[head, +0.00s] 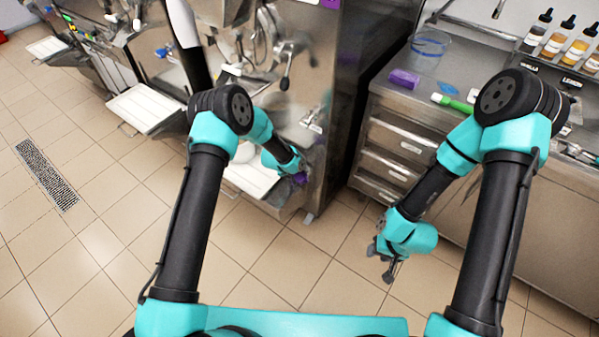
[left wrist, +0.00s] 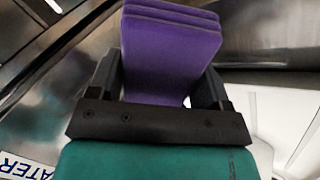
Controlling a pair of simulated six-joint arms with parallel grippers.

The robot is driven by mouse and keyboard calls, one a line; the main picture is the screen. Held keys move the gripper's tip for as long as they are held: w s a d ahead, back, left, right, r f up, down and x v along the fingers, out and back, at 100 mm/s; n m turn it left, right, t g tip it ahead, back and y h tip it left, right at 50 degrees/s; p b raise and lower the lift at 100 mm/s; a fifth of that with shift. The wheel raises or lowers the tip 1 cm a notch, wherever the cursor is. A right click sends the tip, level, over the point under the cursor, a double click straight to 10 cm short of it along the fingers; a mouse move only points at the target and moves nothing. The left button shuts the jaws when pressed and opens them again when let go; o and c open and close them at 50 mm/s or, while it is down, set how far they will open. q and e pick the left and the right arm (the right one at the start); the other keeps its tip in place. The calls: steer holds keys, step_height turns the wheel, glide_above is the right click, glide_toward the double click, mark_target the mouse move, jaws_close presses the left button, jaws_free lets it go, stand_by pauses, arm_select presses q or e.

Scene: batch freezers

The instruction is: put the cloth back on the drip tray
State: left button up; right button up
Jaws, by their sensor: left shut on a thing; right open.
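My left gripper (head: 296,176) is shut on a folded purple cloth (left wrist: 170,50), which fills the space between its fingers in the left wrist view. A little purple of the cloth shows beside the gripper in the head view. The white drip tray (head: 247,179) sits low at the front of the nearest freezer, just left of this gripper and partly hidden by my arm. The tray also shows at the right of the left wrist view (left wrist: 287,108). I cannot tell whether cloth and tray touch. My right gripper (head: 388,268) is open and empty above the floor.
The steel freezer (head: 335,110) rises beside my left gripper. Another white tray (head: 145,107) is further left.

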mark_target(263, 178)
arm_select(q)
steer(key=shift+w+a+r+m+g+y, duration=0.1)
steer(key=shift+a+m+g+y, duration=0.3)
steer(key=shift+a, duration=0.35)
steer(key=shift+w+a+r+m+g+y, duration=0.1)
steer(key=shift+a+m+g+y, duration=0.3)
steer(key=shift+a, duration=0.35)
steer(key=a+r+m+g+y, duration=0.2)
steer(key=a+r+m+y, duration=0.1)
steer(key=a, duration=0.8)
steer(key=shift+w+a+r+g, duration=0.2)
steer(key=shift+a+r+g, duration=0.1)
steer(key=shift+a+r, duration=0.05)
steer(key=shift+f, duration=0.2)
steer(key=shift+f, duration=3.25)
steer(key=shift+f, duration=0.65)
steer(key=o, duration=0.9)
steer(key=shift+o, duration=0.2)
